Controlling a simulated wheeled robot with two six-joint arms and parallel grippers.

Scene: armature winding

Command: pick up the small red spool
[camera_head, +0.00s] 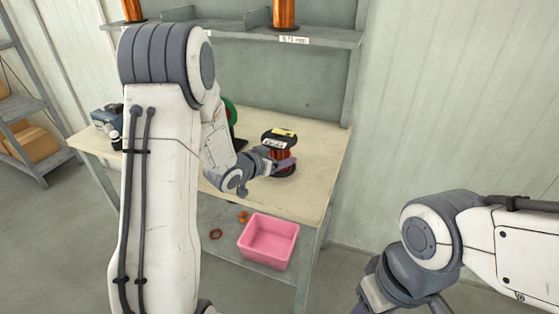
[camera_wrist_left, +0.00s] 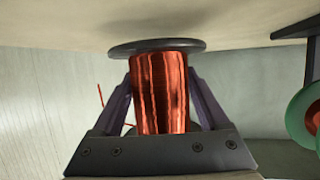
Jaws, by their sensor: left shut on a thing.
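The spool (camera_head: 284,154) has copper-red wire between dark flanges and a yellow label on its top. It is upright at the right part of the workbench (camera_head: 314,165). My left gripper (camera_head: 277,161) is shut on the spool from the left side in the head view. In the left wrist view the red winding (camera_wrist_left: 160,92) sits between the two fingers (camera_wrist_left: 163,105), with one dark flange next to the bench surface. I cannot tell whether the flange touches the bench. My right arm shows at the lower right, but its fingers are out of view.
A pink bin (camera_head: 269,241) stands on the lower shelf beside small orange and red rings (camera_head: 216,234). A green spool (camera_head: 231,112) is partly hidden behind my left arm. Copper spools (camera_head: 284,14) stand on the upper shelf (camera_head: 250,38). The bench right of the spool is clear.

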